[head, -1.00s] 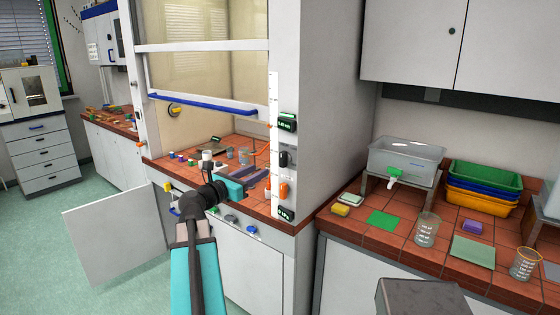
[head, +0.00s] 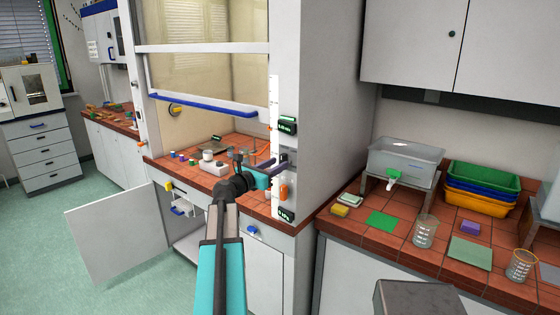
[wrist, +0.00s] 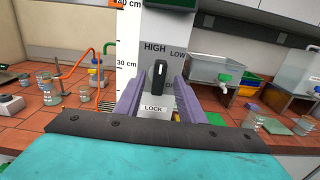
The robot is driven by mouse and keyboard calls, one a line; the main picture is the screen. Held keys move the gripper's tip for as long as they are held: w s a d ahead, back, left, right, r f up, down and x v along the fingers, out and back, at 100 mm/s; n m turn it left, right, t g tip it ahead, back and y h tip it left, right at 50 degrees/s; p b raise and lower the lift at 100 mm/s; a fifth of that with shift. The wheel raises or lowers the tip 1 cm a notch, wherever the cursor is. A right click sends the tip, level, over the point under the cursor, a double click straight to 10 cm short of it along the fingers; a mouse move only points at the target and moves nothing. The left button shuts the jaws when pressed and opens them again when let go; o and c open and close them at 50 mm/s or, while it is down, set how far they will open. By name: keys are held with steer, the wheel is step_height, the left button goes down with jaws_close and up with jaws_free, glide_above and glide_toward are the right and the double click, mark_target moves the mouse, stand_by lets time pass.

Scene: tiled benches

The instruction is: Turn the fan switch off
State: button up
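The fan switch (wrist: 158,80) is a black knob on the white front post of the fume hood, above a LOCK label. Its handle stands upright with a white mark at the top, below the word HIGH; LOW is printed to the right, and a lower label is partly hidden. My gripper (wrist: 157,88) is open, one purple finger on each side of the knob. I cannot tell whether either finger touches it. In the head view my gripper (head: 270,166) is at the post, beside the switch (head: 284,157).
Several beakers and an orange tube (wrist: 97,78) are inside the hood to the left. The raised sash has a blue handle (head: 203,103). A water tank (head: 405,160) and stacked trays stand on the right bench. A cabinet door (head: 118,231) hangs open below the hood.

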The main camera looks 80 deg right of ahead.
steer(key=shift+x, duration=1.3)
steer(key=shift+c, duration=0.2)
jaws_close()
